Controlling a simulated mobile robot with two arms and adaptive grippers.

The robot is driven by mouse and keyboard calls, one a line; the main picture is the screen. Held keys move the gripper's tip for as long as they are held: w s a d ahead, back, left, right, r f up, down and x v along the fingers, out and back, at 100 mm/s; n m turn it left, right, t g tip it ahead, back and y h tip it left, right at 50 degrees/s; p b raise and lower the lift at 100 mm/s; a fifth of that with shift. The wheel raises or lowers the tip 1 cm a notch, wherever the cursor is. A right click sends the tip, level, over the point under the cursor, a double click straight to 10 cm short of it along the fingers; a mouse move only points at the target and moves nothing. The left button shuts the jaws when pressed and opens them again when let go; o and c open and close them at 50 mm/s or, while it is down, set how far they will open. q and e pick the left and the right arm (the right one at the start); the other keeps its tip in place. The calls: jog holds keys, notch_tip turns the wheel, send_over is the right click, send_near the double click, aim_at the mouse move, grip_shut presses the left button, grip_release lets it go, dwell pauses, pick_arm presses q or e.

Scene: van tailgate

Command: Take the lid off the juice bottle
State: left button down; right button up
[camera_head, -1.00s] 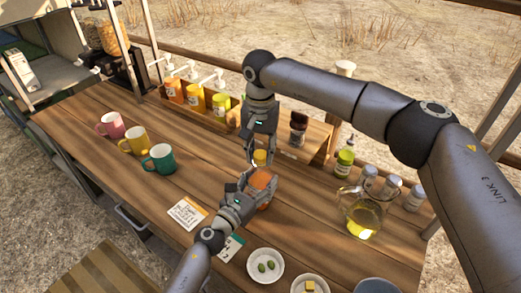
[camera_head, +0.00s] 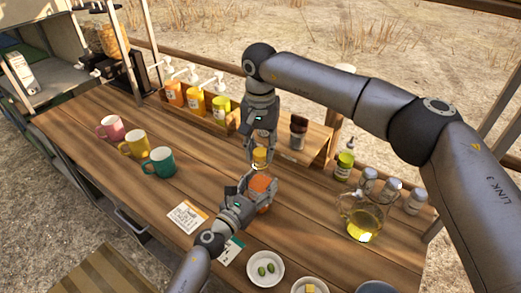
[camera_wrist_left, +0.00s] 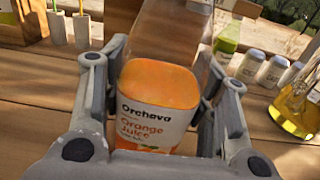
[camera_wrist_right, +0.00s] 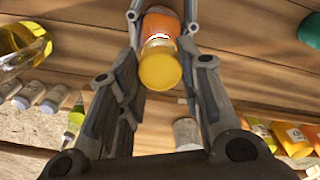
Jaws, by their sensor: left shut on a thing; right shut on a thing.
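The juice bottle (camera_head: 264,186) stands upright on the wooden table, clear with orange juice inside. My left gripper (camera_head: 252,190) is shut around its body; in the left wrist view, the fingers flank the "Orchava Orange Juice" label (camera_wrist_left: 150,122). The bottle's top is out of that view. The yellow lid (camera_head: 260,157) is above the bottle's body, between the fingers of my right gripper (camera_head: 259,160), which comes down from above and is shut on it. In the right wrist view the lid (camera_wrist_right: 160,70) lines up with the bottle. I cannot tell whether lid and neck touch.
Pink, yellow and green mugs (camera_head: 160,162) stand at left. Pump bottles (camera_head: 197,98) are in a rack behind. An oil jug (camera_head: 362,222), shakers (camera_head: 415,200) and a green bottle (camera_head: 344,163) are at right.

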aim_at(260, 152)
jog(key=shift+r, duration=0.2)
jog(key=shift+r, duration=1.95)
pick_arm(q)
jog(key=shift+c, duration=2.4)
grip_release()
